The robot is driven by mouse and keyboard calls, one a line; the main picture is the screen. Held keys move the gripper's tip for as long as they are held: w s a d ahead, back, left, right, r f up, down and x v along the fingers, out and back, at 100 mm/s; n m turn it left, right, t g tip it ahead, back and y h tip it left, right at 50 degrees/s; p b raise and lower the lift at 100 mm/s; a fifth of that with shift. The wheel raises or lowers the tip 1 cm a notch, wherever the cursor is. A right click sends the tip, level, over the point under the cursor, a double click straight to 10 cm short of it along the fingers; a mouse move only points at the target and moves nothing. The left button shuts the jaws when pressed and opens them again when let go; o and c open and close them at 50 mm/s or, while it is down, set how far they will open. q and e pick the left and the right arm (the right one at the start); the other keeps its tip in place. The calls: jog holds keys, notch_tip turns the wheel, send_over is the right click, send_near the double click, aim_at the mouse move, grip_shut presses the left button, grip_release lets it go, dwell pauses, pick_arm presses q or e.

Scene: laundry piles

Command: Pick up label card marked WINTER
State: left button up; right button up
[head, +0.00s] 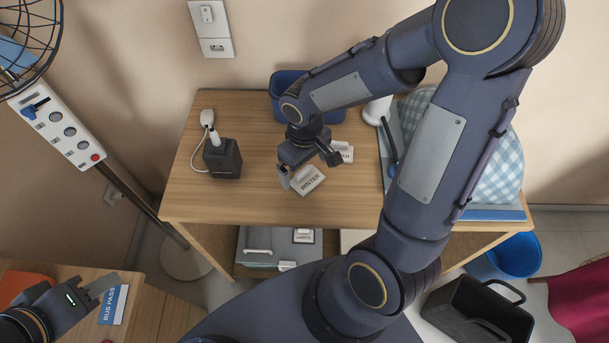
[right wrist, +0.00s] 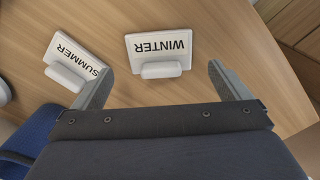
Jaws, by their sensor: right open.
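The WINTER label card (head: 311,184) is a white card with a small raised grip, lying on the wooden table. In the right wrist view the WINTER card (right wrist: 160,45) lies just ahead of and between my fingertips. My right gripper (head: 307,172) is open and empty above the table, over the card's far edge in the head view. Its two fingers show spread in the right wrist view (right wrist: 160,85). The SUMMER card (right wrist: 75,60) lies left of the WINTER card there. My left gripper (head: 95,292) is at the lower left; its jaw opening is unclear.
A black box with a cable (head: 222,160) stands on the table (head: 250,205) left of the cards. A blue bin (head: 284,82) is behind my right wrist. Blue checked cloth (head: 500,165) is to the right. A BUS PASS card (head: 115,306) is beside my left gripper.

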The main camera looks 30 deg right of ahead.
aim_at(307, 178)
jog(key=shift+f, duration=1.35)
jog(key=c, duration=1)
jog(key=shift+r, duration=0.1)
jog(key=shift+c, duration=0.2)
